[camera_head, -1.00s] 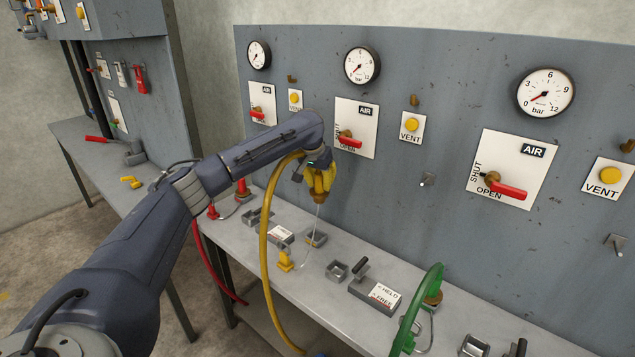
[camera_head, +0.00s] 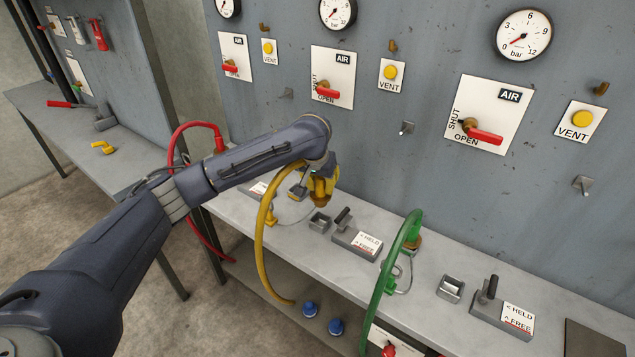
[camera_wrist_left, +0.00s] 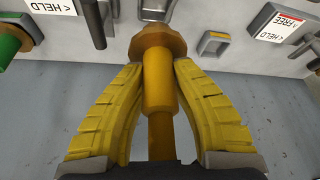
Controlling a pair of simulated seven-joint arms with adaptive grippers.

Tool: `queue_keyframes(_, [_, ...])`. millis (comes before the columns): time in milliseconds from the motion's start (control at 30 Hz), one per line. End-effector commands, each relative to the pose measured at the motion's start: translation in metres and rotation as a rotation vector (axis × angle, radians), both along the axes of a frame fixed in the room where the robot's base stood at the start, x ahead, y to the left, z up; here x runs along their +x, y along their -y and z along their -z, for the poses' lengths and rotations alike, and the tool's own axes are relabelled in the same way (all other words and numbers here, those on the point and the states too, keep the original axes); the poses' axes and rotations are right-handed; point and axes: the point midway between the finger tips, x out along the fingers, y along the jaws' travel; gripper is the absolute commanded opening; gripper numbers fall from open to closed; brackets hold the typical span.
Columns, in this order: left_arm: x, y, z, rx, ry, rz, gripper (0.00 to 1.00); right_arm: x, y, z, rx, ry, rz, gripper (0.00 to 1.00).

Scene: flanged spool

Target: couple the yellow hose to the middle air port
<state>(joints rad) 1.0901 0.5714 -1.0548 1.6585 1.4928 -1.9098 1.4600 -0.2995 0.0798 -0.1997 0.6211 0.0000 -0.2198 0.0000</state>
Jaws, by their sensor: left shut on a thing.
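My left gripper (camera_head: 322,190) is shut on the brass-yellow end fitting of the yellow hose (camera_head: 262,235). In the left wrist view the fitting (camera_wrist_left: 158,85) stands between the two yellow fingers, its wide collar just past the fingertips. The fitting is above the bench. The hose loops down past the bench's front edge. Below the gripper, a square grey socket (camera_head: 320,222) sits beside the middle lever block (camera_head: 357,238), labelled HELD and FREE. Above the bench are the middle gauge (camera_head: 338,12) and its AIR plate (camera_head: 332,75), with a red handle. I cannot tell which part is the middle air port.
The green hose (camera_head: 390,270) stands right of the middle block. Another socket (camera_head: 452,288) and lever block (camera_head: 500,310) are farther right. The red hose (camera_head: 190,135) is at the left. Blue caps (camera_head: 310,308) lie on the lower shelf. The upright panel (camera_head: 430,90) backs the bench.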

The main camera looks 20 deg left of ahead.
Motion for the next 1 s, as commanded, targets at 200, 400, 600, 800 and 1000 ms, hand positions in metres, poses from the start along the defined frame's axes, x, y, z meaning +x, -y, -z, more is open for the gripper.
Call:
queue_keyframes(200, [0.0,0.0,0.011,-0.001,0.0,-0.003,0.0,-0.004,0.0,0.0,-0.001,-0.005,0.0,0.44])
queue_keyframes(400, [0.0,-0.001,0.024,-0.001,0.0,-0.003,0.0,-0.004,0.0,0.0,-0.001,-0.005,0.0,0.44])
queue_keyframes(600, [0.0,0.0,0.037,-0.001,0.0,-0.002,0.0,-0.002,0.0,0.0,0.0,-0.003,-0.001,0.44])
queue_keyframes(800, [0.0,0.0,0.049,-0.001,0.0,-0.002,0.0,-0.001,0.0,0.0,0.0,-0.002,0.0,0.44])
queue_keyframes(1000, [0.0,-0.001,0.062,-0.001,0.0,-0.002,0.0,-0.001,0.0,0.0,0.0,-0.002,-0.001,0.44])
